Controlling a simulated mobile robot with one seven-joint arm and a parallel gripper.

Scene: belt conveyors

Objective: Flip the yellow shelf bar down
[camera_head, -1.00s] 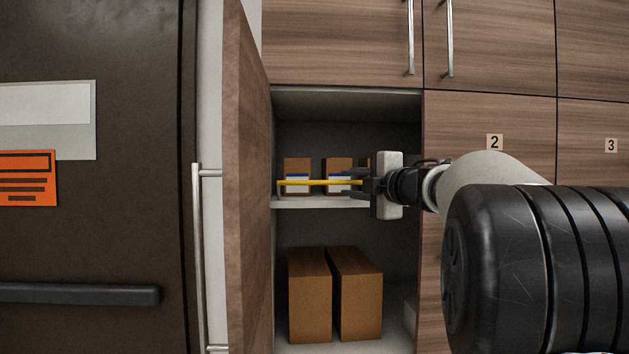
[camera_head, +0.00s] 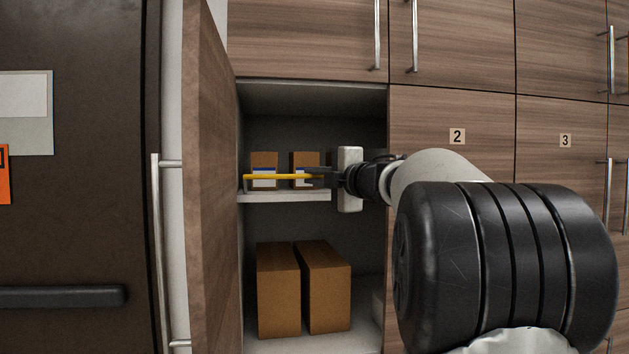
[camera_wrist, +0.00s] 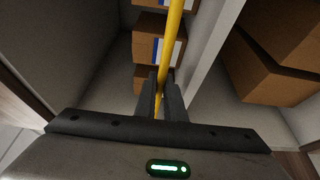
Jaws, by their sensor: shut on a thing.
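The yellow shelf bar (camera_head: 272,177) runs level across the front of the middle shelf, in front of the boxes there. My gripper (camera_head: 318,177) reaches in from the right and is shut on the bar near its right part. In the wrist view the yellow bar (camera_wrist: 171,45) passes between the two dark fingers (camera_wrist: 160,95), which are close on it. The bar's right end is hidden behind my gripper in the head view.
Small labelled boxes (camera_head: 264,160) stand on the shelf (camera_head: 290,197) behind the bar. Two larger brown boxes (camera_head: 279,290) stand below. The open cabinet door (camera_head: 208,190) is at the left. Closed doors (camera_head: 450,110) are at the right.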

